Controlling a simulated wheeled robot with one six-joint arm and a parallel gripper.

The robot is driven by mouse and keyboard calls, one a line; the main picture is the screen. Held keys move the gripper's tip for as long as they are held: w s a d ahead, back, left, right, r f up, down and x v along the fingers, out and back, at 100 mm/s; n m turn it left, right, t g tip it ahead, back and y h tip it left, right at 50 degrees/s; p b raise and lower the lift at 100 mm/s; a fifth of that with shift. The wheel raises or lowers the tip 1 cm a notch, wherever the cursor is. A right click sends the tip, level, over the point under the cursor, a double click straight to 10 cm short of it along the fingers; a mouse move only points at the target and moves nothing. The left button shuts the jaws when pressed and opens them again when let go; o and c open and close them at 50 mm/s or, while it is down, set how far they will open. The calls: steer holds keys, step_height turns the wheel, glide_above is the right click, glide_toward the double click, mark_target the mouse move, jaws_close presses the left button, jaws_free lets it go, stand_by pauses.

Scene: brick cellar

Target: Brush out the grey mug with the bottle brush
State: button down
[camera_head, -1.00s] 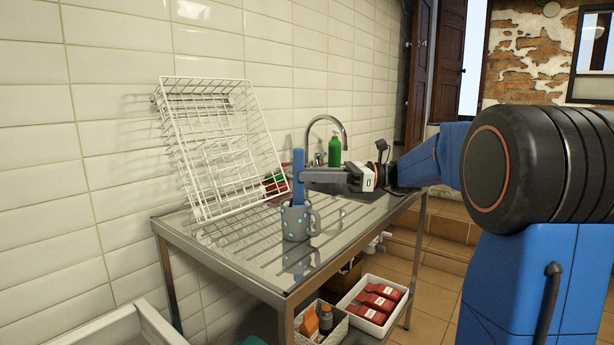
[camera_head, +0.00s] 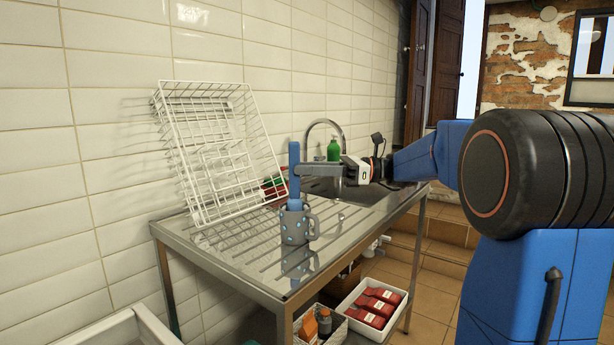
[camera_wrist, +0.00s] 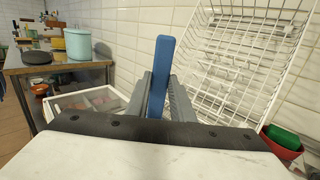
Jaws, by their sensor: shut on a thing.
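The grey mug (camera_head: 296,228) with light blue spots stands upright on the ribbed steel drainboard (camera_head: 235,240), its handle to the right. My gripper (camera_head: 297,173) is shut on the blue handle of the bottle brush (camera_head: 294,160) and reaches in from the right. The brush is upright, and its lower end goes down into the mug's mouth. The bristles are hidden inside the mug. In the wrist view the blue brush handle (camera_wrist: 161,75) stands between the two grey fingers; the mug is not visible there.
A white wire rack (camera_head: 220,150) leans on the tiled wall behind the mug. A sink with a tap (camera_head: 325,125) and a green bottle (camera_head: 334,150) lie further right. Red and green items (camera_head: 272,187) sit behind. A white tray with red packs (camera_head: 372,308) is on the shelf below.

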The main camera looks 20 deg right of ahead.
step_height(320, 180, up, 10)
steer(key=shift+r, duration=0.25)
stand_by(1.1)
